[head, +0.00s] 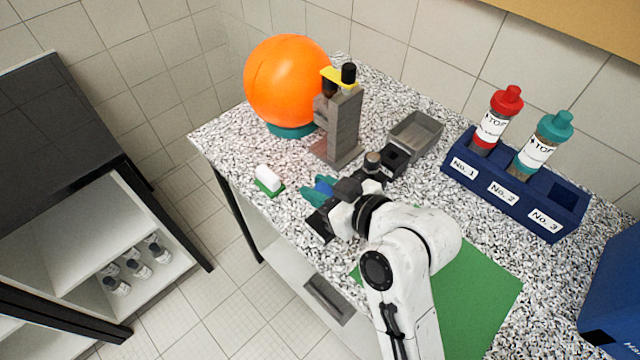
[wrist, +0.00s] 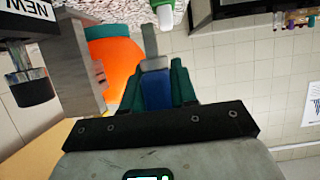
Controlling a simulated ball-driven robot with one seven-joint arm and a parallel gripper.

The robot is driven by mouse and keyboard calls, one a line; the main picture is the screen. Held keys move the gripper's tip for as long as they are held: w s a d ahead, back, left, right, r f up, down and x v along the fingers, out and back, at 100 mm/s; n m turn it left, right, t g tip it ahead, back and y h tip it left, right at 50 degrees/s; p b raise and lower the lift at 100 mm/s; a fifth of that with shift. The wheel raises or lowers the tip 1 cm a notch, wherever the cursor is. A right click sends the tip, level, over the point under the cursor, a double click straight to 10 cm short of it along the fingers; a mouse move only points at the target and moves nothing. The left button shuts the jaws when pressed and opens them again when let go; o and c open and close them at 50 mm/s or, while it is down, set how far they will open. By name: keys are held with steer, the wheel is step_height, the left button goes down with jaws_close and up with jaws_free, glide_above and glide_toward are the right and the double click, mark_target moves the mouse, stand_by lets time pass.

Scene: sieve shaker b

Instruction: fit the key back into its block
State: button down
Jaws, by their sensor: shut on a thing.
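My gripper (head: 318,191) has teal fingers and is low over the front left part of the speckled counter. In the wrist view my gripper (wrist: 157,82) is shut on the key (wrist: 157,90), a blue piece with a grey bar beyond the fingertips. Most of its sides are hidden by the fingers. A small dark block (head: 396,157) with a dark opening sits on the counter behind my gripper, apart from it. I cannot tell for certain that it is the key's block.
A grey stand (head: 345,125) with a yellow top and an orange ball (head: 287,80) stand behind. A grey tray (head: 415,134), a blue bottle rack (head: 512,190) and a green mat (head: 475,290) are right.

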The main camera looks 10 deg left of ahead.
steer(key=shift+f+b, duration=0.65)
steer(key=shift+f, duration=0.6)
steer(key=shift+f+b, duration=0.95)
steer(key=shift+f, duration=0.8)
stand_by(1.1)
steer(key=c, duration=0.8)
jaws_free()
steer(key=b+v, duration=0.1)
steer(key=v, duration=1)
steer(key=shift+a+f, duration=0.1)
